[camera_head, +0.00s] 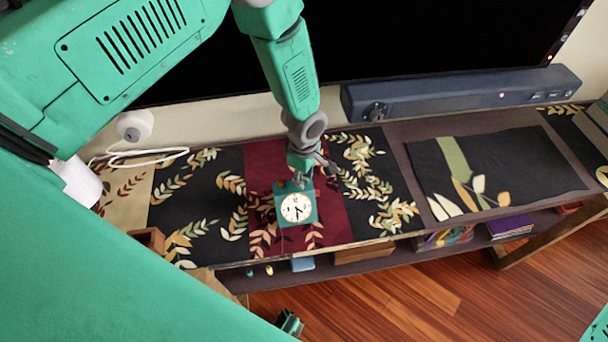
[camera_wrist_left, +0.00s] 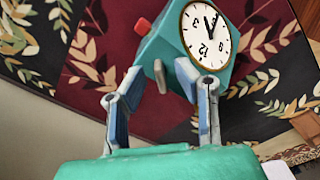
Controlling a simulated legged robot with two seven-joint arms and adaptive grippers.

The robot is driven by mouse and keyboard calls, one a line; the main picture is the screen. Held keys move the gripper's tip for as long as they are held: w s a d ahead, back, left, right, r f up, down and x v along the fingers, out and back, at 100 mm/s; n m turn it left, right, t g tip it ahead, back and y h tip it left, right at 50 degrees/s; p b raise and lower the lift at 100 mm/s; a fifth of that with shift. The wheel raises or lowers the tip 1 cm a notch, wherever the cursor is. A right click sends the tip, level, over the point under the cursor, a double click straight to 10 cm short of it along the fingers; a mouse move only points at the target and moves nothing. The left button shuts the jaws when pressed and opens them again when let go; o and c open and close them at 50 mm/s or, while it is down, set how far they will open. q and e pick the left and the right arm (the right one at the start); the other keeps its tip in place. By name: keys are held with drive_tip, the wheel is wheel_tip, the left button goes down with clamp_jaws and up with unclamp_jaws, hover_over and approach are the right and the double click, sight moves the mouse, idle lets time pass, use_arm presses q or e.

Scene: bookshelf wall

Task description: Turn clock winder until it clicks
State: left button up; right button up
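A teal cube-shaped clock (camera_head: 297,206) with a white round face stands on the dark red part of the patterned runner. In the left wrist view, the clock (camera_wrist_left: 206,38) shows at top centre with its face turned to the right. A red button (camera_wrist_left: 142,27) is on its left side. A grey winder (camera_wrist_left: 160,75) sticks out from the clock toward my gripper. My left gripper (camera_head: 304,176) is just behind the clock. In the left wrist view, its fingers (camera_wrist_left: 160,78) are apart, on either side of the winder, with gaps visible.
A dark television fills the back, with a blue soundbar (camera_head: 460,93) at right. A white cable (camera_head: 140,155) and a wooden box (camera_head: 150,239) are at left. The lower shelf holds books (camera_head: 510,226) and small items. The runner around the clock is clear.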

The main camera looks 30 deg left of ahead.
use_arm(q)
drive_tip(key=shift+d, duration=0.15)
clamp_jaws()
drive_tip(key=shift+a, duration=0.25)
drive_tip(key=shift+m, duration=0.3)
